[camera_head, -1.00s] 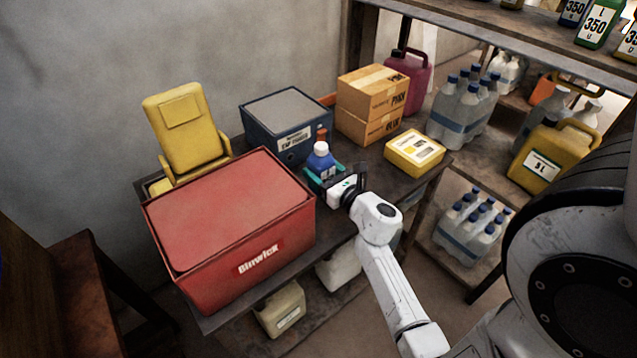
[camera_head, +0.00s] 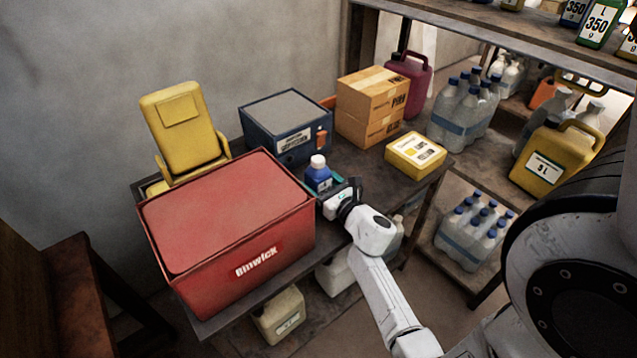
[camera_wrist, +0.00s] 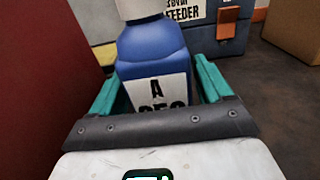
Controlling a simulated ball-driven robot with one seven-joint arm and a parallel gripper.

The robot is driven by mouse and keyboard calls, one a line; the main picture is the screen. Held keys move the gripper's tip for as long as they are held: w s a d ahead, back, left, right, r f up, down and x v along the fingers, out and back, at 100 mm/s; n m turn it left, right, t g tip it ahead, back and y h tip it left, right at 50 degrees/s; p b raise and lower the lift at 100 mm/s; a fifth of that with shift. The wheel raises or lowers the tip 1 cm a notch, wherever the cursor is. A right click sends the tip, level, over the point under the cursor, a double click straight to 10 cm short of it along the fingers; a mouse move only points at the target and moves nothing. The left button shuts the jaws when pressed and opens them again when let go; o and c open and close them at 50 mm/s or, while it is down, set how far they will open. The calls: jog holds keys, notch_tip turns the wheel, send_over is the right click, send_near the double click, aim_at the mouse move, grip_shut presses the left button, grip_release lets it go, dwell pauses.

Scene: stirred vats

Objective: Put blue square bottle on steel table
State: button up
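The blue square bottle (camera_head: 318,178) has a white cap and a white label with a large "A". It is upright at my gripper (camera_head: 336,188), over the dark-topped table (camera_head: 375,168) right of the red box. In the wrist view the bottle (camera_wrist: 152,50) fills the space between the two teal fingers of my gripper (camera_wrist: 157,68). The fingertips appear to press both its sides. Its base is hidden, so I cannot tell whether it touches the tabletop. The dark table looks metallic, but its material is not certain.
A red "Binwick" box (camera_head: 225,215) stands close left of the bottle. Bare tabletop lies between the bottle and carton.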

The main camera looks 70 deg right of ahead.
jog(key=shift+o, duration=0.9)
jog(key=shift+r, duration=0.2)
jog(key=b+v, duration=0.1)
jog(key=v, duration=1)
jog(key=shift+s+f, duration=0.1)
jog(key=shift+f, duration=0.05)
jog(key=shift+s+a, duration=0.2)
jog(key=shift+s, duration=0.2)
